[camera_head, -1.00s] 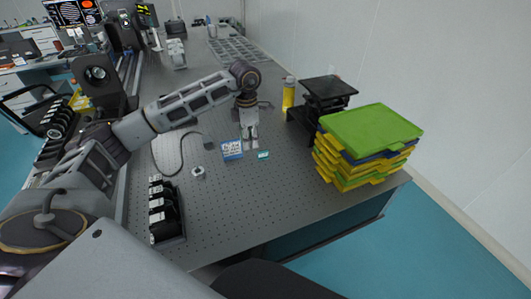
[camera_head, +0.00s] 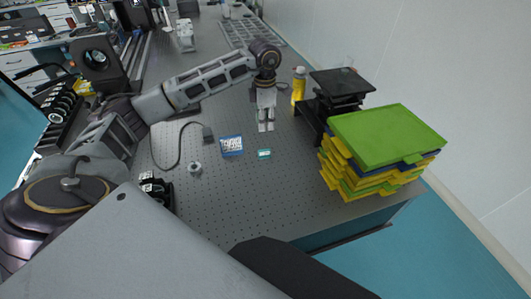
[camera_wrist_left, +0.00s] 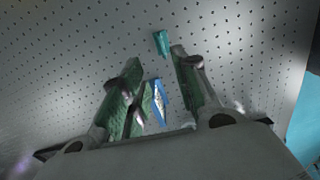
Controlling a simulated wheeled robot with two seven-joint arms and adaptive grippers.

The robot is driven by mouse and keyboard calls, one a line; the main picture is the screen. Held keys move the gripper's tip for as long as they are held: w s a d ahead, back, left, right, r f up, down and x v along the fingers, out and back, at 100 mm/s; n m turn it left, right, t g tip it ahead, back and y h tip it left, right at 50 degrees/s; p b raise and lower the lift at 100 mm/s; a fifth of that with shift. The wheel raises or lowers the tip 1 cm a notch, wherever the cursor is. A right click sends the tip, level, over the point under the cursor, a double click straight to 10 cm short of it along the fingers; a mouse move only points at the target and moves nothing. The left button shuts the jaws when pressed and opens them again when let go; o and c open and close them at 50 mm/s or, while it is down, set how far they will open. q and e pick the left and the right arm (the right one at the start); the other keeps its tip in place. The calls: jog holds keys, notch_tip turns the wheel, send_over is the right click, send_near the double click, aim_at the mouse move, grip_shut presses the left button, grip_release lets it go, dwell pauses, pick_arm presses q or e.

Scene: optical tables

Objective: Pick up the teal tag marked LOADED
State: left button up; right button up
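The teal tag (camera_head: 264,154) lies flat on the perforated grey table, just right of a larger blue-and-white card (camera_head: 231,146). Its lettering is too small to read. My left gripper (camera_head: 265,128) points down above the table, just beyond the teal tag and apart from it. In the left wrist view my left gripper (camera_wrist_left: 156,56) has its two green-padded fingers spread, with nothing held. There the teal tag (camera_wrist_left: 162,42) shows near the fingertips, and the blue card (camera_wrist_left: 158,100) shows between the fingers, below on the table. My right gripper is not in view.
A stack of yellow, blue and green trays (camera_head: 385,145) stands at the right table edge. Behind it are a black stand (camera_head: 342,85) and a yellow bottle (camera_head: 298,86). A cable (camera_head: 180,140) and a small metal part (camera_head: 195,168) lie left. The table in front of the tag is clear.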

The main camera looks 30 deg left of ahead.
pick_arm(q)
jog(key=shift+f, duration=0.1)
send_over(266, 149)
jog(key=shift+w+a+f, duration=0.1)
jog(key=shift+a+f, duration=0.05)
jog(key=shift+f, duration=2)
jog(key=shift+w+a+f, duration=0.1)
jog(key=shift+a+f, duration=0.05)
jog(key=shift+f, duration=1.95)
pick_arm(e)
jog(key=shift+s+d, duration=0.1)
pick_arm(q)
jog(key=shift+s+d+f+p, duration=0.1)
jog(key=shift+f+p, duration=0.05)
jog(key=shift+f, duration=0.8)
jog(key=shift+s+d+f+p, duration=0.1)
jog(key=shift+f+p, duration=0.05)
jog(key=shift+f, duration=0.8)
jog(key=shift+w+f, duration=0.1)
jog(key=shift+f, duration=0.6)
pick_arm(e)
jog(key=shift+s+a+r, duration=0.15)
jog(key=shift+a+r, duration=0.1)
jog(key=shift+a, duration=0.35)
